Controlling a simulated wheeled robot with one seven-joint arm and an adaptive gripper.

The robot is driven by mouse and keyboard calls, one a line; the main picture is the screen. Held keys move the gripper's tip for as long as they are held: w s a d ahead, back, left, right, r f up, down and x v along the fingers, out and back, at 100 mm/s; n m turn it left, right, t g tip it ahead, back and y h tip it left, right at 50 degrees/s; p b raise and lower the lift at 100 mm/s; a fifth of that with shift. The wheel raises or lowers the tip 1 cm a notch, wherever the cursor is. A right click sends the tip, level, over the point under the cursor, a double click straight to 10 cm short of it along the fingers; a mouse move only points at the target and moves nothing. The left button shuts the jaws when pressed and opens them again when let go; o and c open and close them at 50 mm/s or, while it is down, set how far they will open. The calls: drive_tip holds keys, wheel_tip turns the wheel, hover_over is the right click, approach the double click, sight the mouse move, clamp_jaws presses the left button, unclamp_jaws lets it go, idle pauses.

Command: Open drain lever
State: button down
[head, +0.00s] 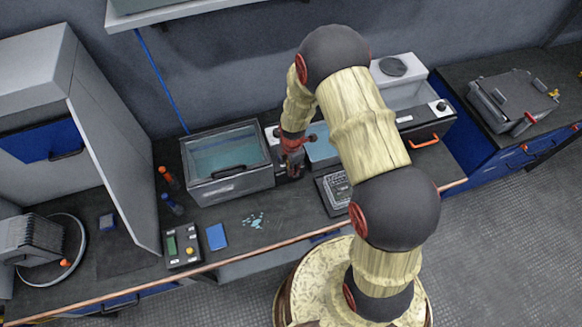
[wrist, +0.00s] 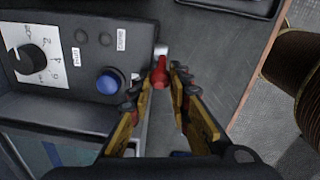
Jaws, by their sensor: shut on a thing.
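The red drain lever (wrist: 159,72) shows in the wrist view at the side of a dark control panel, on a pale metal stub. My gripper (wrist: 160,84) has its two fingers on either side of the lever and is shut on it. In the head view my gripper (head: 291,165) is low over the bench, between a water-filled tank (head: 226,160) and a second one partly behind my arm. The lever itself cannot be made out there.
The panel carries a black dial (wrist: 33,58) and a blue button (wrist: 109,81) close to the left finger. In the head view a keypad device (head: 336,190) lies in front, and pale blue shards (head: 254,221) lie on the bench. Bare bench shows right of the lever.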

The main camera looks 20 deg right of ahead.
drive_tip(key=shift+d, duration=0.2)
drive_tip(key=b, duration=0.1)
drive_tip(key=y+b, duration=0.1)
drive_tip(key=b, duration=0.1)
drive_tip(key=shift+d+f, duration=0.2)
drive_tip(key=shift+d, duration=0.2)
drive_tip(key=shift+d+y+b, duration=0.15)
drive_tip(key=shift+y+b, duration=0.25)
drive_tip(key=shift+b, duration=0.7)
drive_tip(key=y+b, duration=0.1)
drive_tip(key=b, duration=0.4)
drive_tip(key=shift+d, duration=0.4)
drive_tip(key=shift+d+r+y+b, duration=0.15)
drive_tip(key=shift+y+b, duration=0.15)
drive_tip(key=shift+b, duration=0.6)
drive_tip(key=shift+r, duration=0.1)
drive_tip(key=c, duration=1.6)
unclamp_jaws()
drive_tip(key=shift+c, duration=0.2)
drive_tip(key=shift+r, duration=0.1)
drive_tip(key=v, duration=1.2)
